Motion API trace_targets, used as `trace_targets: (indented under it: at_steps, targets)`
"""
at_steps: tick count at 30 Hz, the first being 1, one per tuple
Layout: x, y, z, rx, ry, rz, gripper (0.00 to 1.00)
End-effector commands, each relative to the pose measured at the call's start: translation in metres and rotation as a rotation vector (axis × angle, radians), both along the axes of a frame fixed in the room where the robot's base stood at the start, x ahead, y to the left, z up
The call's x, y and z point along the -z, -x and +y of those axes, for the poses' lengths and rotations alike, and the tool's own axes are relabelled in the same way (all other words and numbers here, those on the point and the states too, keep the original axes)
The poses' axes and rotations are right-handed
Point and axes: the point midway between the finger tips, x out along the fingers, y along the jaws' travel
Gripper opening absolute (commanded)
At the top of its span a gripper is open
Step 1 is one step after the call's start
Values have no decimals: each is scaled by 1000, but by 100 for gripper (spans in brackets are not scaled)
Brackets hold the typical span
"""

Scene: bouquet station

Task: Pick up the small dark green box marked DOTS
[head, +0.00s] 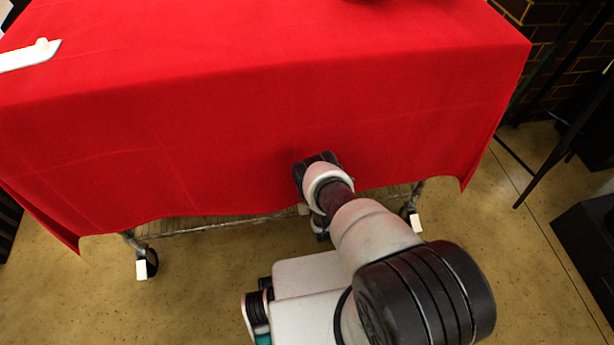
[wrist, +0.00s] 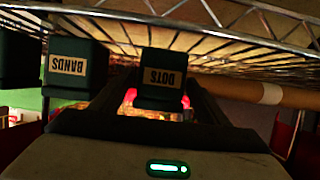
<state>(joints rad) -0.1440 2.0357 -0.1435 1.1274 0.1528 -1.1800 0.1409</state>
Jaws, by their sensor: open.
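My gripper (wrist: 160,95) is open, with one dark finger on each side of the box in the picture. I cannot tell whether the fingers touch it or how far beyond them it is. In the head view my arm reaches to the front of the red cloth; the gripper and the box are hidden there.
A dark green box marked BANDS (wrist: 72,68) is left of the DOTS box, with another dark box (wrist: 18,58) at the left edge. A brown roll (wrist: 265,92) lies to the right. The red cloth (head: 250,100) hangs over the cart's front; a white object (head: 30,55) lies on top.

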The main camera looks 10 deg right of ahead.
Motion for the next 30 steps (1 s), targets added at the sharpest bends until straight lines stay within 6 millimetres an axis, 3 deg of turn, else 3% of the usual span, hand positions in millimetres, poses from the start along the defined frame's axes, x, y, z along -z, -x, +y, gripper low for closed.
trace_targets:
  at_steps: [9, 17, 30]
  targets:
    - [2, 4, -1, 0, 0, 0, 69]
    - [2, 3, -1, 0, 0, 0, 25]
    - [-3, -4, 0, 0, -1, -3, 25]
